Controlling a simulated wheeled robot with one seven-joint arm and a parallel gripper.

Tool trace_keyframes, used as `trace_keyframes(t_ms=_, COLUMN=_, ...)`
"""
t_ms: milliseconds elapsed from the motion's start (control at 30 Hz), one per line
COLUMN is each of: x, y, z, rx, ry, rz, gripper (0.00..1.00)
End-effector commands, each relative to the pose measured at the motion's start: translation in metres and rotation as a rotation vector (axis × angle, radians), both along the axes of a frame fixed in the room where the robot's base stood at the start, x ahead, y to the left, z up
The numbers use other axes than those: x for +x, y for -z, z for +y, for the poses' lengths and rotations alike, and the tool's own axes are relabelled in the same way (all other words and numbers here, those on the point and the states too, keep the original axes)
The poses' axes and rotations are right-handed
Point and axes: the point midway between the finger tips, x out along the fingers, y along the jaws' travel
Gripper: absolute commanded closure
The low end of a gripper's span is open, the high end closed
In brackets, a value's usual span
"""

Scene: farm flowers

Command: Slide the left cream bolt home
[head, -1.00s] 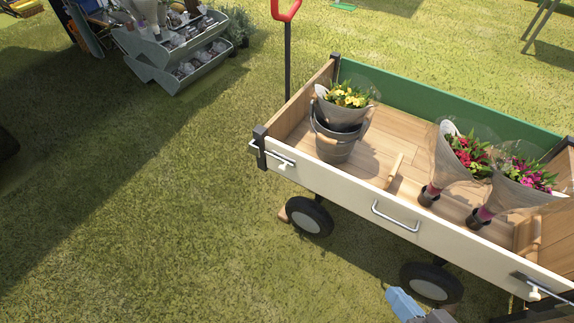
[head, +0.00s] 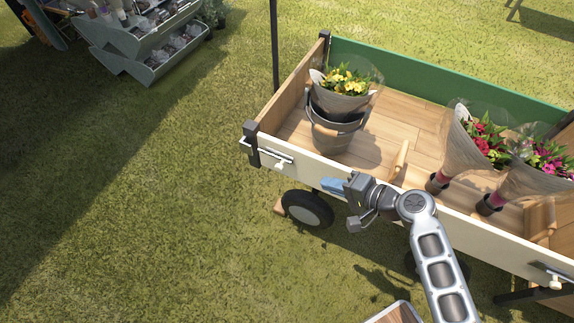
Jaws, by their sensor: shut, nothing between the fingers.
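The left cream bolt (head: 279,165) is a small cream knob on a metal rod at the left end of the wagon's cream side panel (head: 310,175). The rod reaches left to the dark corner post (head: 251,144); how far it sits in the post is too small to tell. My gripper (head: 326,185), with blue fingertips, is shut and empty. In the picture it is to the right of the bolt and slightly lower, apart from it, in front of the panel. The panel's middle handle is hidden by my arm.
The wagon holds a grey bucket (head: 334,133) with yellow flowers and wrapped bouquets (head: 480,140). A second cream bolt (head: 555,282) is at the panel's right end. A dark wheel (head: 307,209) is below the panel. The grass to the left is clear.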

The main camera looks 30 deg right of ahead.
Motion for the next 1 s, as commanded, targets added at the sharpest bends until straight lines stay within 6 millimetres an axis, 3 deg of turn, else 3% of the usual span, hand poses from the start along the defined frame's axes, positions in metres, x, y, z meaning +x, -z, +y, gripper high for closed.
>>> trace_keyframes(t_ms=533, x=0.009, y=0.002, z=0.002, rx=0.013, ry=-0.003, rz=-0.003, gripper=1.0)
trace_keyframes(t_ms=1000, x=0.078, y=0.04, z=0.035, rx=0.013, ry=-0.004, rz=-0.002, gripper=1.0)
